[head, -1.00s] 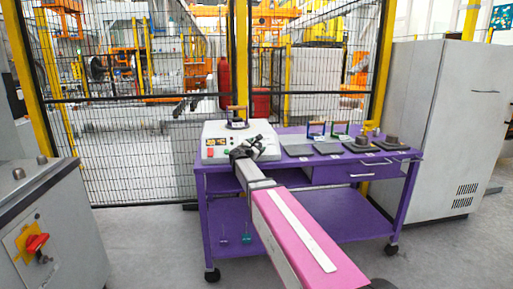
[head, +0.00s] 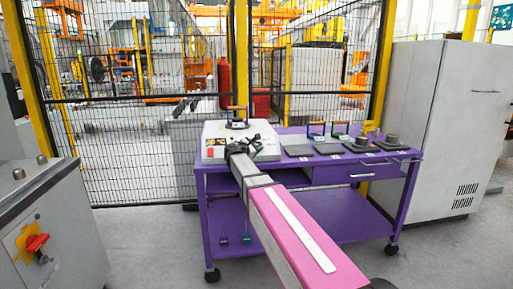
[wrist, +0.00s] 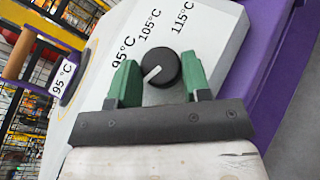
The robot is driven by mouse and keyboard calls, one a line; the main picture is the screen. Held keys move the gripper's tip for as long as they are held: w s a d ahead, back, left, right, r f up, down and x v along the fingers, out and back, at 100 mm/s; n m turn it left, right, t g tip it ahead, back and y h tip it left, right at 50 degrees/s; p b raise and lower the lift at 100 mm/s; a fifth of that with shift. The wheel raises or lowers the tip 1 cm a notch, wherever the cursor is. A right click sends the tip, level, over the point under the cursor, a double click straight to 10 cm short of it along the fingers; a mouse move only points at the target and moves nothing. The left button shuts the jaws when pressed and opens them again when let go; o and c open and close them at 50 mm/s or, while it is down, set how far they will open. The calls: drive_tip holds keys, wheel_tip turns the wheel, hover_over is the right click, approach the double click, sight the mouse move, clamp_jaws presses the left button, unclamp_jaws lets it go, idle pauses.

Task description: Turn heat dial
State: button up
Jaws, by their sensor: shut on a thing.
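The heat dial (wrist: 162,69) is a round black knob with a white pointer line on the sloped face of a white heater box (head: 213,134). In the wrist view, the labels 95°C, 105°C and 115°C are printed around it. The pointer slants to the lower left, on the 95°C side and below that label. My gripper (wrist: 160,80) is shut on the dial, with one green finger on each side. In the head view my gripper (head: 243,146) is at the box's front and hides the dial.
The box stands at the left of a purple cart (head: 330,173). A wooden-handled item tagged 95°C (wrist: 62,78) is on the box. Dark plates and handled pieces (head: 340,131) stand to the right. A grey cabinet (head: 440,130) is at the right, a mesh fence (head: 120,150) behind.

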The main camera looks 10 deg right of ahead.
drive_tip(key=m+g, duration=0.4)
drive_tip(key=shift+w+a+r+h, duration=0.2)
drive_tip(key=shift+w+h, duration=0.1)
drive_tip(key=shift+w, duration=0.05)
drive_tip(key=m+g, duration=0.3)
drive_tip(key=shift+w+r+g, duration=0.2)
drive_tip(key=shift+g, duration=0.1)
drive_tip(key=m+g+y, duration=0.1)
drive_tip(key=m, duration=0.1)
drive_tip(key=m+g+y, duration=0.1)
drive_tip(key=m+g, duration=0.1)
drive_tip(key=shift+w+d+r, duration=0.1)
drive_tip(key=shift+w+r, duration=0.05)
drive_tip(key=shift+m+g+y, duration=0.7)
drive_tip(key=shift+g+y, duration=0.1)
drive_tip(key=shift+d, duration=0.1)
drive_tip(key=o, duration=0.9)
drive_tip(key=shift+o, duration=0.2)
